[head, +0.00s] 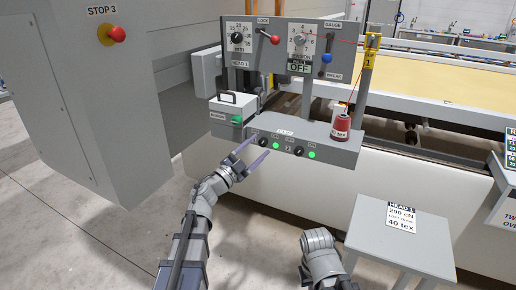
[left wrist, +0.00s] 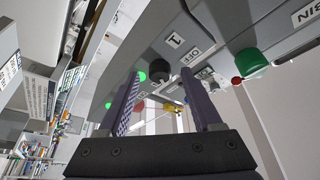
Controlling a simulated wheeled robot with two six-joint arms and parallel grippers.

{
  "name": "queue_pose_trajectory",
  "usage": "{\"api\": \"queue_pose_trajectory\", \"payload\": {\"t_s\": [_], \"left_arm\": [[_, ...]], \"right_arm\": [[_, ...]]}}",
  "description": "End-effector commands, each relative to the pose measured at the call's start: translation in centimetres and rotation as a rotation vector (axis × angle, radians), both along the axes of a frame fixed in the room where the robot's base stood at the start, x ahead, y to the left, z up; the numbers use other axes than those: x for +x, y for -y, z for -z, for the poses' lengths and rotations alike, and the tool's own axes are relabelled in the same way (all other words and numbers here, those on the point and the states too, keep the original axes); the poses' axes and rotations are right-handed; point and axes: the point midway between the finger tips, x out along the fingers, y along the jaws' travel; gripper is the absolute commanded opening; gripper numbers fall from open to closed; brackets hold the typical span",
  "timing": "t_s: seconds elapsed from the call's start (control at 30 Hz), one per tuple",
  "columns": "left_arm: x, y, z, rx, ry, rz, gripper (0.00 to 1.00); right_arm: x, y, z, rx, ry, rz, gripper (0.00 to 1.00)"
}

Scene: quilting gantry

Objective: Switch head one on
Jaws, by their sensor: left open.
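A grey switch box (head: 325,144) on the machine front carries a black knob for head one (head: 262,142) and another for head two (head: 299,151). A green lamp (head: 276,145) glows beside the first knob and another (head: 311,155) beside the second. My left gripper (head: 254,151) is open, its purple fingers reaching toward the first knob. In the left wrist view the knob (left wrist: 161,75) appears between the fingertips, by labels "1" and "OFF"; contact cannot be told. Its pointer direction is unclear.
A grey box with a green button (head: 237,119) stands left of the switch box. A red thread cone (head: 340,127) stands on its right end. Above is a panel with dials and levers (head: 285,45). A small table (head: 375,245) is at front right.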

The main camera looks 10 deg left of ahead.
Motion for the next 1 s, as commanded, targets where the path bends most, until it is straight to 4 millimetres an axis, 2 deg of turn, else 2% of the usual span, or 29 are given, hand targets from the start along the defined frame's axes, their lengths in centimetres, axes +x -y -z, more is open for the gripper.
{"api": "queue_pose_trajectory", "payload": {"t_s": [0.2,0.43,0.87,1.0], "left_arm": [[-3.3,-1.9,1.2,-0.001,0.0,-0.004,0.66],[-5.4,-3.2,1.9,0.001,0.0,-0.002,0.66],[-5.8,-3.5,1.9,-0.002,-0.001,-0.002,0.66],[-4.9,-3.7,1.8,-0.032,-0.01,-0.061,0.66]], "right_arm": [[0.0,0.0,1.3,0.0,0.0,0.0,0.0],[0.0,0.0,1.9,0.0,0.0,0.0,0.0],[0.0,0.0,1.9,0.0,0.0,0.0,0.0],[0.0,0.0,1.9,0.0,0.0,0.0,0.0]]}}
